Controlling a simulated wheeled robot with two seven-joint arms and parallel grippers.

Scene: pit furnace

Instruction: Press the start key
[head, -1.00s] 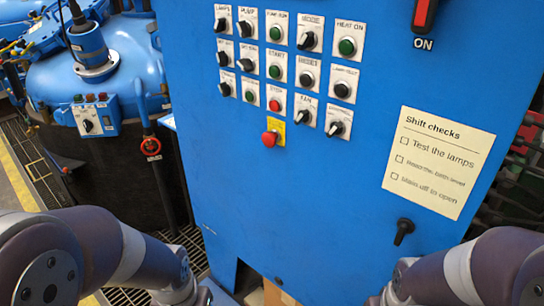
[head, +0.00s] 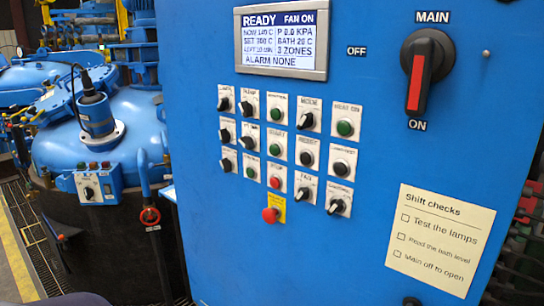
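The start key (head: 275,149) is a green round push-button on a white plate in the middle row of the blue cabinet's key panel. It sits above the red stop key (head: 275,182) and below another green button (head: 276,112). Nothing covers it. The display (head: 283,42) above the panel reads READY, FAN ON and ALARM NONE. Neither of my grippers is in view, so where they are relative to the key cannot be seen.
A red emergency knob (head: 270,215) on a yellow plate sits below the keys. The main switch (head: 422,75) points to ON at upper right. A Shift checks note (head: 440,240) is lower right. Blue vessels and pipes (head: 125,130) stand left of the cabinet.

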